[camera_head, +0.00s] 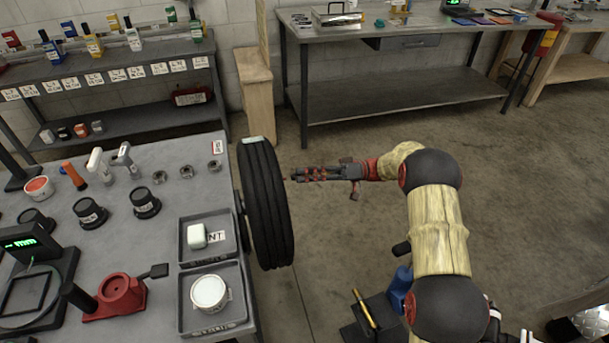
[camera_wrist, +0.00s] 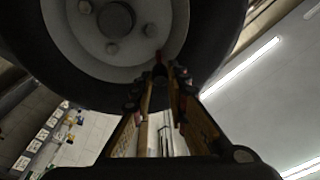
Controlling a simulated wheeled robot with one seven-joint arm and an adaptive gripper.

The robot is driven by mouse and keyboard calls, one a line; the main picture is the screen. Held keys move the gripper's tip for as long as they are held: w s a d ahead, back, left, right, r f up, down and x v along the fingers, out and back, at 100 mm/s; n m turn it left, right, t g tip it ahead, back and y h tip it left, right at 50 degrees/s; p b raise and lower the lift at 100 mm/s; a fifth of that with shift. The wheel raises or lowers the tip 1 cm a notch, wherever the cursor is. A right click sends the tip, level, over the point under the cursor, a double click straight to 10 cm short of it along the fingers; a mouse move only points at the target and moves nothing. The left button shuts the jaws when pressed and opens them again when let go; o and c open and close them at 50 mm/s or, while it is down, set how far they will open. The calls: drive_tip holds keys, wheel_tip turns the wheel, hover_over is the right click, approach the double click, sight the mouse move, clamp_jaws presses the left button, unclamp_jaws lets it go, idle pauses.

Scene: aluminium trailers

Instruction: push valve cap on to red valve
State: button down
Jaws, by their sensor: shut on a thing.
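The black tyre (camera_head: 268,205) stands upright at the right edge of the grey table, its rim face turned away from the head view. In the wrist view the pale wheel rim (camera_wrist: 75,45) with its bolts fills the top. The small red valve (camera_wrist: 159,55) shows near the rim's lower edge. My gripper (camera_head: 296,176) points left at the tyre's right side. In the wrist view my gripper (camera_wrist: 160,76) is shut on a small dark valve cap (camera_wrist: 160,69), close below the red valve. I cannot tell whether cap and valve touch.
The grey table (camera_head: 165,185) holds two trays, a red fixture (camera_head: 120,295), black-capped jars (camera_head: 145,203) and several nuts. A workbench (camera_head: 400,90) stands at the back and a labelled shelf (camera_head: 120,60) at back left. The floor right of the tyre is clear around my gripper.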

drive_tip(key=shift+x, duration=1.5)
drive_tip(key=c, duration=1.8)
unclamp_jaws()
drive_tip(key=shift+s+f, duration=0.1)
drive_tip(key=shift+f, duration=0.05)
drive_tip(key=shift+o, duration=0.7)
drive_tip(key=shift+d, duration=0.1)
drive_tip(key=v, duration=1.2)
